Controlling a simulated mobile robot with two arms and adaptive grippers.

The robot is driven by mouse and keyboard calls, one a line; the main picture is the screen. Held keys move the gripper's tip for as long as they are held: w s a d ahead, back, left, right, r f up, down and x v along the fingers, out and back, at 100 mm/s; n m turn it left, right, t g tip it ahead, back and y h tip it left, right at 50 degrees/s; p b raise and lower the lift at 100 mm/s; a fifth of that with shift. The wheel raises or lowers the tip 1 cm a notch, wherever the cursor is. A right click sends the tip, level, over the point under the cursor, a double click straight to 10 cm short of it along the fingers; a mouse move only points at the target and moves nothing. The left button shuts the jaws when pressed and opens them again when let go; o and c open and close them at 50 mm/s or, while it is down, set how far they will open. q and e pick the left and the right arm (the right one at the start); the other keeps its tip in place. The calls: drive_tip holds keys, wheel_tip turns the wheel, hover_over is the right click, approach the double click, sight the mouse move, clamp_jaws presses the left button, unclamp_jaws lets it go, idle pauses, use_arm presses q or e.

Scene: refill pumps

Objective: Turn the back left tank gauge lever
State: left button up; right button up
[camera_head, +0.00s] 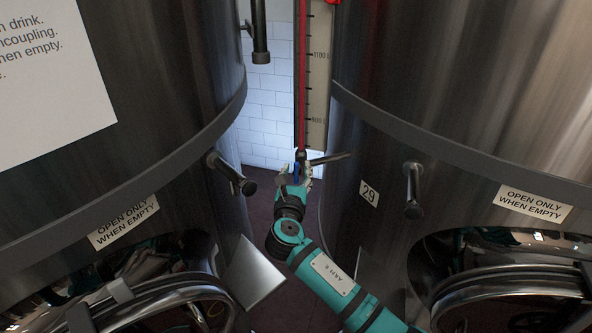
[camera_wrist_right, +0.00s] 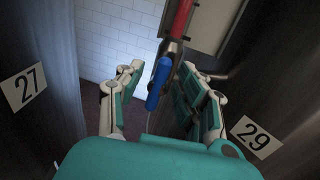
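The tank gauge is a red tube (camera_head: 302,75) beside a pale scale plate (camera_head: 318,80), in the gap between two steel tanks. In the right wrist view a small blue lever (camera_wrist_right: 158,84) hangs at the lower end of the red tube (camera_wrist_right: 181,18). My right gripper (camera_head: 294,173) is just below the gauge's foot. In the wrist view the gripper (camera_wrist_right: 160,88) is open, with one finger on either side of the blue lever. I see no clear contact. The lever is mostly hidden by the fingers in the head view. My left gripper is not in view.
The left tank (camera_head: 170,80) carries label 27 (camera_wrist_right: 27,87) and the right tank (camera_head: 450,80) label 29 (camera_head: 369,193). Handles (camera_head: 231,172) (camera_head: 413,190) stick out from both. A thin metal rod (camera_head: 330,158) reaches right from the gauge's foot. White tiles (camera_head: 268,110) lie behind.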

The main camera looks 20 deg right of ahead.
clamp_jaws()
idle(0.3)
drive_tip(key=shift+f+m+b, duration=0.2)
drive_tip(key=shift+m+b, duration=0.4)
drive_tip(key=shift+b, duration=0.15)
drive_tip(key=m+h+b, duration=0.1)
drive_tip(key=m+b, duration=0.4)
drive_tip(key=b, duration=0.1)
drive_tip(key=f+m+h+b, duration=0.1)
drive_tip(key=m+b, duration=0.4)
drive_tip(key=b, duration=0.1)
drive_tip(key=m+h+b, duration=0.1)
drive_tip(key=m+b, duration=0.5)
drive_tip(key=b, duration=0.1)
drive_tip(key=shift+s+d+f+t+h, duration=0.2)
drive_tip(key=shift+d+f+t+h, duration=0.1)
drive_tip(key=shift+d+h, duration=0.1)
drive_tip(key=shift+r+m+b, duration=0.15)
drive_tip(key=shift+m+b, duration=1)
drive_tip(key=shift+m, duration=0.25)
